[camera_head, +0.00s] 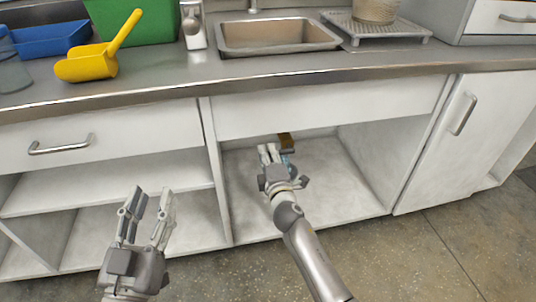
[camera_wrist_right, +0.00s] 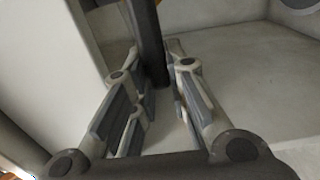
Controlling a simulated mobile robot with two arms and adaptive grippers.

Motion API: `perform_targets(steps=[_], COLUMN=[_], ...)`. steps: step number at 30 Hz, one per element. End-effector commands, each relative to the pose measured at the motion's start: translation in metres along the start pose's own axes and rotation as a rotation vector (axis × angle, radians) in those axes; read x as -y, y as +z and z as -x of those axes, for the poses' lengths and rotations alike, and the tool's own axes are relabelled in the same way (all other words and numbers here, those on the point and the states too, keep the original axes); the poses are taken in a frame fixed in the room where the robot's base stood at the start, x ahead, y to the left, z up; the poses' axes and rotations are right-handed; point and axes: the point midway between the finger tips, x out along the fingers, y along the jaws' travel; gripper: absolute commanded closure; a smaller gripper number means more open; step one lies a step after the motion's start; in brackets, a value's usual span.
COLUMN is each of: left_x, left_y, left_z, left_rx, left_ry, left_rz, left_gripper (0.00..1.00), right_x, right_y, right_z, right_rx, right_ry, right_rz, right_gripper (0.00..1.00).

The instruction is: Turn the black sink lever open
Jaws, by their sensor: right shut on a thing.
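My right gripper (camera_head: 270,153) reaches into the open cabinet space under the sink. In the right wrist view, a long dark bar, which looks like the black lever (camera_wrist_right: 148,45), comes down from the top between the fingers of the right gripper (camera_wrist_right: 160,68). The fingers are shut on it. My left gripper (camera_head: 152,192) is open and empty in front of the lower shelves at the left.
The sink basin (camera_head: 280,37) is in the counter above. A cabinet side panel (camera_head: 215,170) stands close to the left of my right gripper; the cabinet floor (camera_head: 335,195) is bare. A yellow scoop (camera_head: 85,68) and green bin (camera_head: 140,20) are on the counter.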

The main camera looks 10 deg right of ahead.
Motion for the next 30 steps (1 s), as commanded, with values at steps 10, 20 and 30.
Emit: perform_targets(steps=[10, 20, 30], left_x=[0.000, 0.000, 0.000], left_y=[0.000, 0.000, 0.000], left_z=[0.000, 0.000, 0.000], left_rx=[0.001, 0.000, 0.001], left_ry=[-0.001, 0.001, 0.000], left_rz=[0.000, 0.001, 0.000], left_gripper=[0.60, 0.60, 0.60], right_x=[0.000, 0.000, 0.002], right_y=[0.000, 0.000, 0.000], right_z=[0.000, 0.001, 0.037], right_rx=[0.000, 0.000, 0.000], right_ry=[0.000, -0.001, -0.002], right_rz=[0.004, 0.002, 0.001], right_gripper=[0.63, 0.62, 0.62])
